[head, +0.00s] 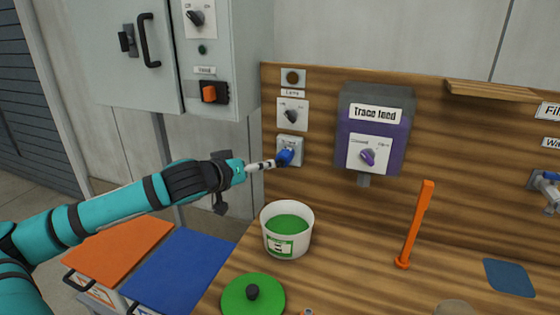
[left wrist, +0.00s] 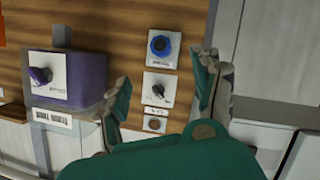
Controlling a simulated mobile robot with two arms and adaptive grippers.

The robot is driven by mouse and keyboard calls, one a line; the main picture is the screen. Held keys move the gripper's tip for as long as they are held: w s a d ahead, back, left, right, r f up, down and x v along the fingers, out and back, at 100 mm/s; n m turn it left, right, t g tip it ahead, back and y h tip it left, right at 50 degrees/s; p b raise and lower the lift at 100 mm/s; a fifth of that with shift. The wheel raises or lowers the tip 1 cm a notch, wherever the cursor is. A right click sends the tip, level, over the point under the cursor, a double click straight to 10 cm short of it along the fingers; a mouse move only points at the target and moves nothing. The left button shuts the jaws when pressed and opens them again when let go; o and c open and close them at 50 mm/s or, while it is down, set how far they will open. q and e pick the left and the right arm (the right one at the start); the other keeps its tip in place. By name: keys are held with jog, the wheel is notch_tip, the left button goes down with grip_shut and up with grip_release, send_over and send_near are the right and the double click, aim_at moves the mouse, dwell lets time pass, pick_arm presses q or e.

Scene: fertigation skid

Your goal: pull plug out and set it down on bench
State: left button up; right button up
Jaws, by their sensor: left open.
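The blue plug (head: 285,157) sits in a pale socket plate (head: 291,142) low on the wooden back panel. My left gripper (head: 266,165) is open, with its fingertips close to the plug; the head view does not show if they touch it. In the left wrist view, the plug (left wrist: 160,44) shows beyond the open fingers of my left gripper (left wrist: 164,76), apparently with nothing between them. The wooden bench top (head: 345,275) lies below. My right gripper is out of view.
A white tub of green stuff (head: 287,245) stands below the plug. A green lid (head: 253,296) lies in front of it. A purple trace feed box (head: 374,128) is right of the socket, and an orange upright handle (head: 416,225) stands farther right. Bare bench lies between tub and handle.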

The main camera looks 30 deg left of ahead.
aim_at(279, 161)
pick_arm(q)
jog(key=p+x, duration=0.4)
jog(key=x, duration=0.9)
jog(key=shift+w+a, duration=0.1)
jog(key=shift+w, duration=0.3)
jog(key=shift+w+f+p, duration=0.3)
jog(key=shift+w+f, duration=0.1)
jog(key=shift+w, duration=0.2)
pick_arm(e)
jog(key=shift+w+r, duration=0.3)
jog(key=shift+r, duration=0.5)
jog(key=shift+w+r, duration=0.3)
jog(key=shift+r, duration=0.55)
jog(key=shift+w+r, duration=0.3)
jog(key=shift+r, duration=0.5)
pick_arm(q)
jog(key=shift+c, duration=0.3)
grip_shut()
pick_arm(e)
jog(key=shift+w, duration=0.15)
